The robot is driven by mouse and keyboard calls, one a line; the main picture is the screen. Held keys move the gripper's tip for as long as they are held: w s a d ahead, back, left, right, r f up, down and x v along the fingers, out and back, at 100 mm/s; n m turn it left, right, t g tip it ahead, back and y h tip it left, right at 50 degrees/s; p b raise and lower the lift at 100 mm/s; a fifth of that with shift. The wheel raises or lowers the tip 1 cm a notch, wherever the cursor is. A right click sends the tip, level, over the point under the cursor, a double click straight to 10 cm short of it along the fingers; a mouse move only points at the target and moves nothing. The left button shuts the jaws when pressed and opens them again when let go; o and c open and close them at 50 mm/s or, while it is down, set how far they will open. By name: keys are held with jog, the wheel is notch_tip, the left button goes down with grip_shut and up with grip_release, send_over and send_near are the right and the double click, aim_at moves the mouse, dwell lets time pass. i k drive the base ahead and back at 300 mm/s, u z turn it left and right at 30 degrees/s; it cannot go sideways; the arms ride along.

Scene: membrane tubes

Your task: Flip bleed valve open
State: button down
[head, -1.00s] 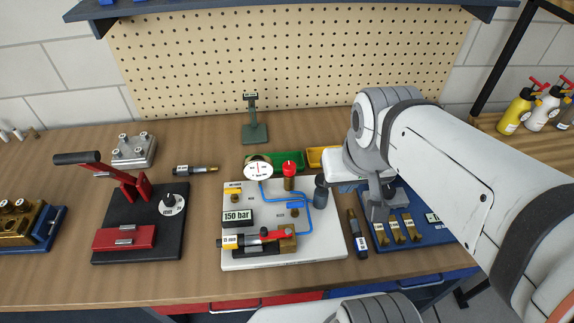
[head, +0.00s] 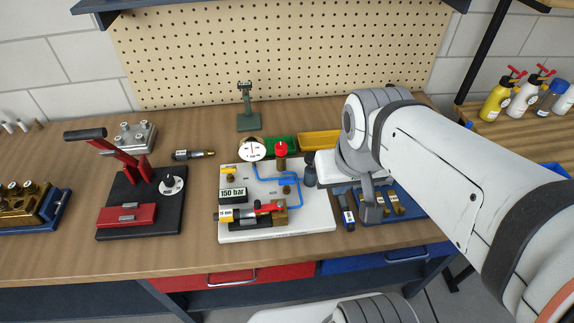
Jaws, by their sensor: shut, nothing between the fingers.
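A white test board (head: 312,225) lies on the bench with a round gauge (head: 251,149), blue tubing (head: 290,180), a "150 bar" display (head: 233,195) and a red-capped fitting (head: 281,150). At its front, a yellow-and-black tube body (head: 238,214) sits in line with a brass block, with a red lever (head: 267,207) above. A small yellow-topped fitting (head: 229,176) stands at the left. I cannot read which part is marked as the bleed valve. My gripper (head: 371,213) is shut and empty, right of the board, over the blue tray; my arm hides part of that tray.
The blue tray (head: 415,212) holds brass pieces. A dark cylinder (head: 346,210) lies between board and tray. Green (head: 283,145) and yellow bins (head: 319,141) stand behind. A black press with a red lever (head: 120,155) stands left. Bare bench lies in front of the board.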

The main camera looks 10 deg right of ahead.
aim_at(286, 182)
jog(key=u, duration=0.35)
jog(key=k, duration=0.25)
jog(key=z, duration=1.9)
jog(key=k, duration=1.15)
jog(key=u, duration=1.45)
jog(key=i, duration=1)
